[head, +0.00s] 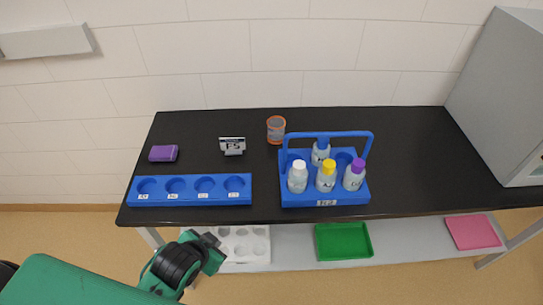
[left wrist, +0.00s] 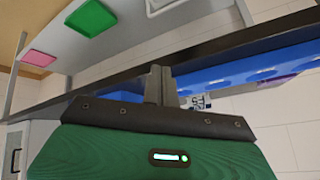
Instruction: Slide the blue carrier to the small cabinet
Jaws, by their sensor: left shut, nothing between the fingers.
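The blue carrier (head: 325,199) stands upright on the black bench, right of centre, with a tall handle. It holds several bottles: one with a white cap (head: 298,177), one yellow (head: 326,175), one purple (head: 354,174) and one blue (head: 320,150). The small cabinet (head: 500,95) is the grey box at the right end of the bench. My left gripper (head: 222,240) is in front of the bench edge, left of the carrier and apart from it. In the left wrist view its fingers (left wrist: 160,85) are together and empty. My right gripper is not in view.
A blue rack (head: 190,201) with several empty holes lies along the front left edge. A purple box (head: 163,153), a small sign (head: 232,146) and an orange-rimmed cup (head: 276,130) stand behind. The bench (head: 425,165) is clear between carrier and cabinet. Green (head: 343,241) and pink trays (head: 472,232) lie below.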

